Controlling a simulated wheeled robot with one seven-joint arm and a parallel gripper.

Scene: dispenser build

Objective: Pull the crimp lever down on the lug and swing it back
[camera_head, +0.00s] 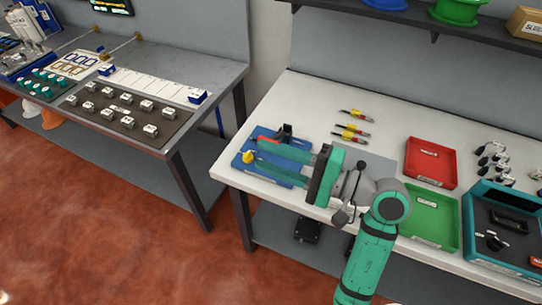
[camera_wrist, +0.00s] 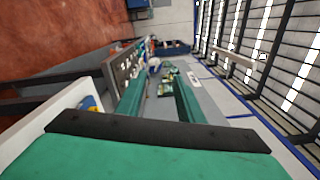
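The crimp tool's blue base (camera_head: 240,163) is at the left end of the white table in the head view, with a black upright part (camera_head: 286,131) and a round yellow part (camera_head: 248,157). A small red-orange piece (camera_head: 268,140) shows at my upper fingertip; I cannot tell whether it is the lever's grip. My gripper (camera_head: 259,154) is over the base, its two green fingers apart and pointing left. The fingers also show apart, with nothing held, in the wrist view (camera_wrist: 158,90). My fingers hide much of the tool. No lug in it can be made out.
Several red-and-yellow tipped leads (camera_head: 352,131) lie behind my gripper. A red tray (camera_head: 431,162), a green tray (camera_head: 432,217) and a teal case (camera_head: 480,237) stand to the right. A shelf (camera_head: 410,15) overhangs the back. A grey table (camera_head: 215,75) stands left across a gap.

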